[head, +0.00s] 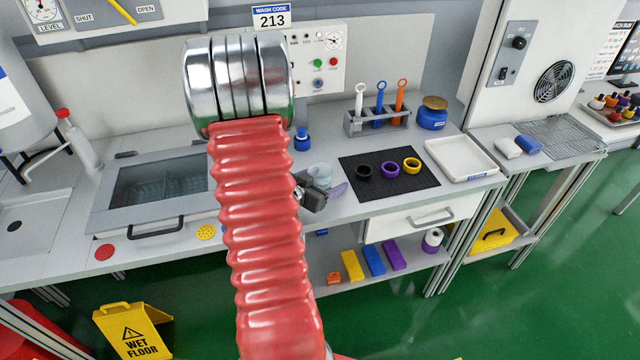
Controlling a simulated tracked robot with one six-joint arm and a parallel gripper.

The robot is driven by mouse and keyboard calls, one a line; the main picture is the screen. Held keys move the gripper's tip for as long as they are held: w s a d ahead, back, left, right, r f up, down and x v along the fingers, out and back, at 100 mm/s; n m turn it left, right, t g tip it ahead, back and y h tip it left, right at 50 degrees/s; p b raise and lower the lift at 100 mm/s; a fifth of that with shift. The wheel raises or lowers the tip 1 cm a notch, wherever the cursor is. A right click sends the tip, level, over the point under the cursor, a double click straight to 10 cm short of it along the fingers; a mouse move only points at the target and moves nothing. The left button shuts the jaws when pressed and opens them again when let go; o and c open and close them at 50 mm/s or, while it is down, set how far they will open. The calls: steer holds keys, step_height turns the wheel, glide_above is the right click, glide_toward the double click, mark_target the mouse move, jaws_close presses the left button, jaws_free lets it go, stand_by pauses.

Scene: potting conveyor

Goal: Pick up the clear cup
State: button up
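A clear, pale cup-like thing (320,171) is on the grey counter, just left of the black mat, in the head view. It is small and partly hidden by my gripper, so its full shape is unclear. My gripper (318,192) is dark and mostly hidden behind my red ribbed arm. It is right in front of the clear thing in the picture. I cannot tell whether they touch, or whether the fingers are open or shut. A translucent purplish piece (338,190) shows beside the gripper's right side.
A black mat (404,191) with black, purple and yellow rings lies to the right. Behind it stand a grey rack (383,124) with ringed tools and a blue jar (432,116). A white tray (462,158) is further right. A small blue bottle (302,140) stands behind.

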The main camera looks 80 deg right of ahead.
steer(key=shift+c, duration=0.7)
steer(key=c, duration=1.1)
